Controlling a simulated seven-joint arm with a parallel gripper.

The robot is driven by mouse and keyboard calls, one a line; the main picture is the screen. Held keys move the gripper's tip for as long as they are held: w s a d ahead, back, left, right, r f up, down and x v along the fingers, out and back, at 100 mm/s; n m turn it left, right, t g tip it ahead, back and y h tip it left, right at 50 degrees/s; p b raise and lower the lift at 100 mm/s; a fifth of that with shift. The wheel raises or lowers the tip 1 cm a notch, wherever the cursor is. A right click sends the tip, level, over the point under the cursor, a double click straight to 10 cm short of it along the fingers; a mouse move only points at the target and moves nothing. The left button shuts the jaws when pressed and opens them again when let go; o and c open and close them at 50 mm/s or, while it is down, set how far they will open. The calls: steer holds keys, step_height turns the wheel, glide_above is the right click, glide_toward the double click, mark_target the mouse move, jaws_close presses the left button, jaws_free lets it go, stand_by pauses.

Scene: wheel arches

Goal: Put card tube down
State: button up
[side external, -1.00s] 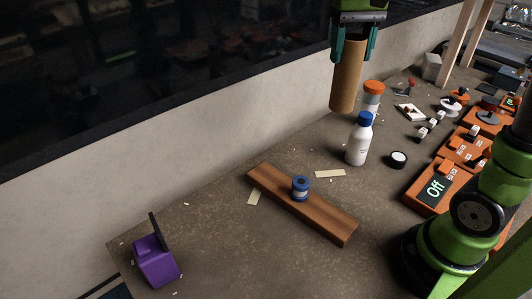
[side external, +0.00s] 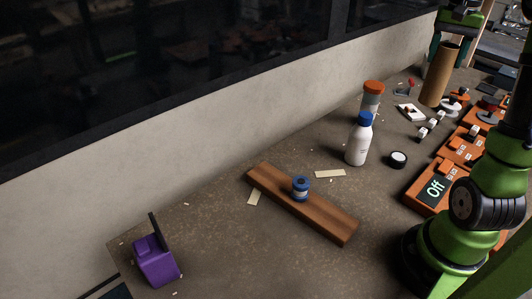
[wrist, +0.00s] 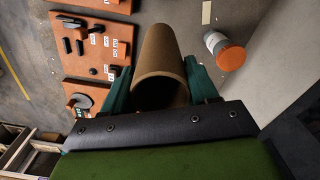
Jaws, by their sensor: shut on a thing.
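The card tube (side external: 438,76) is a brown hollow cylinder, held roughly upright with a slight tilt. In the side view it is at the upper right, in front of small items at the table's back right; its exact height above the table is hard to tell. In the wrist view the tube (wrist: 160,62) points away from me, its open end toward the camera. My gripper (wrist: 162,92) has a green finger on each side of the tube and is shut on it. In the side view my gripper (side external: 452,45) is partly cut off at the top edge.
An orange-capped jar (side external: 371,98), a white bottle with blue cap (side external: 358,140) and a black-and-white puck (side external: 398,159) stand left of the tube. Orange panels (side external: 440,183) line the right. A wooden plank (side external: 325,218) bears a blue spool (side external: 300,187). A purple object (side external: 155,263) sits front left.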

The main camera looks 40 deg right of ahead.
step_height(320, 180, down, 18)
steer(key=shift+r, duration=0.2)
stand_by(0.4)
steer(key=o, duration=1.3)
steer(key=shift+f, duration=0.15)
